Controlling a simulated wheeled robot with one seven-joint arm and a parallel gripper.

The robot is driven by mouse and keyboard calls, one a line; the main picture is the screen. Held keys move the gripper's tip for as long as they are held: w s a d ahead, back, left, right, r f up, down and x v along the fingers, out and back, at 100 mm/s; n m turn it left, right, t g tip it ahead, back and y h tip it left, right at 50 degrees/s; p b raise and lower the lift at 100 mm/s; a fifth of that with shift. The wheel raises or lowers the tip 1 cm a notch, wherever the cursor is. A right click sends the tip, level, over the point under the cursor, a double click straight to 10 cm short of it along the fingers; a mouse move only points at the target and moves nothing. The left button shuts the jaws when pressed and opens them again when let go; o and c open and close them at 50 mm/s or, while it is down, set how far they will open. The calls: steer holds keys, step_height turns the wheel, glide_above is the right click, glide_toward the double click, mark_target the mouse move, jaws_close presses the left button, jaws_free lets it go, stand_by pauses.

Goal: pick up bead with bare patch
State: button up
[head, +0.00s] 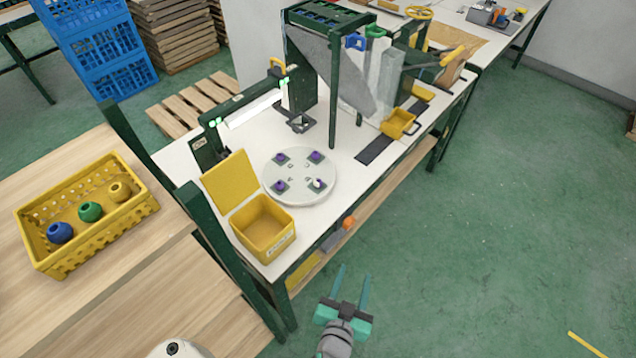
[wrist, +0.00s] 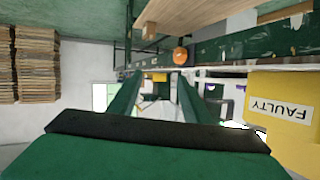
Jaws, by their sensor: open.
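The front-right bead (head: 316,184) shows a pale patch, which looks like the bare spot; the back-right bead (head: 316,156), back-left bead (head: 281,157) and front-left bead (head: 280,186) look plain purple from here. My gripper (head: 354,273) is open and empty, over the floor in front of the bench, well short of the turntable. In the wrist view its fingers (wrist: 158,88) stand apart with nothing between them; no bead can be made out clearly there.
An open yellow bin (head: 263,228) stands at the bench's front-left corner; its FAULTY label (wrist: 280,109) shows in the wrist view. A green post (head: 334,90) and a grey chute (head: 335,70) rise behind the turntable. A yellow crate (head: 98,245) holds blue, green and ochre beads.

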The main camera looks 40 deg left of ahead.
steer(key=w+a+r+n+g+y, duration=0.1)
steer(key=w+a+r+n+y, duration=0.15)
steer(key=w+a, duration=0.5)
steer(key=n+g+y, duration=0.3)
steer(key=n, duration=0.1)
glide_toward(319, 184)
steer(key=x, duration=0.9)
steer(key=shift+a, duration=0.15)
steer(key=c, duration=1.1)
